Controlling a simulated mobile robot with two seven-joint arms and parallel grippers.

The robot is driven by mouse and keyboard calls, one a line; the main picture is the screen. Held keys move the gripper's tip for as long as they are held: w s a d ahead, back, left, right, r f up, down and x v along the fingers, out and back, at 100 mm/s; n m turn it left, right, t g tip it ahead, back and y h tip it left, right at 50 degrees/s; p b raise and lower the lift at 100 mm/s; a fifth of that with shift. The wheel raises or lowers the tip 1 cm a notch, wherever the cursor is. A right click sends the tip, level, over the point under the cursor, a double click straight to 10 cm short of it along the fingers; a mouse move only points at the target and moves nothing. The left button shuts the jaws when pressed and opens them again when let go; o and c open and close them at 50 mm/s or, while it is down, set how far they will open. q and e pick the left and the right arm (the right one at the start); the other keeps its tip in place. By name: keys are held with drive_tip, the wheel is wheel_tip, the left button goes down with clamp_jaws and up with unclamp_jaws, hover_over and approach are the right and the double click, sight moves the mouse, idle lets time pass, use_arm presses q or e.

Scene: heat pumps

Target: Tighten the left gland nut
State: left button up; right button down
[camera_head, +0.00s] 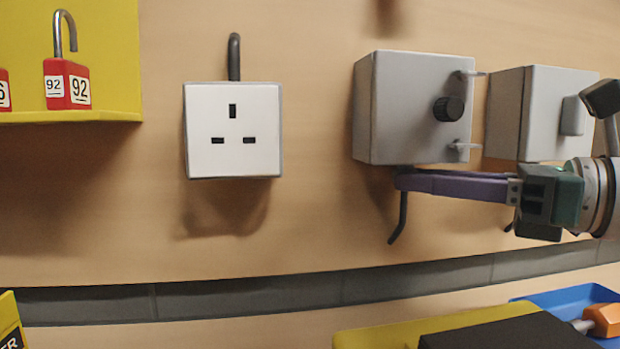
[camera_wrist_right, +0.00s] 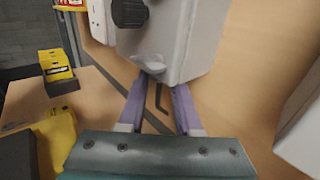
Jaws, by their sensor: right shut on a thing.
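A grey box (camera_head: 420,108) with a black knob (camera_head: 448,109) is on the wall, right of the picture's middle. My right gripper (camera_head: 402,180) has its purple fingers just under this box, and they are shut on the left gland nut at its underside. The nut itself is hidden by the fingers and box. A black cable (camera_head: 399,218) hangs below the fingers. In the right wrist view the fingers (camera_wrist_right: 158,88) reach up to the box (camera_wrist_right: 182,38), with the cable (camera_wrist_right: 160,98) showing between them. My left gripper is not in view.
A second grey box (camera_head: 541,112) is close on the right, above my right wrist. A white socket (camera_head: 233,130) is on the wall to the left. A yellow board (camera_head: 110,25) holds red padlocks (camera_head: 67,82). Below are dark trunking (camera_head: 250,297) and a blue tray (camera_head: 570,297).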

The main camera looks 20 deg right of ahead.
drive_tip(key=c, duration=0.6)
unclamp_jaws()
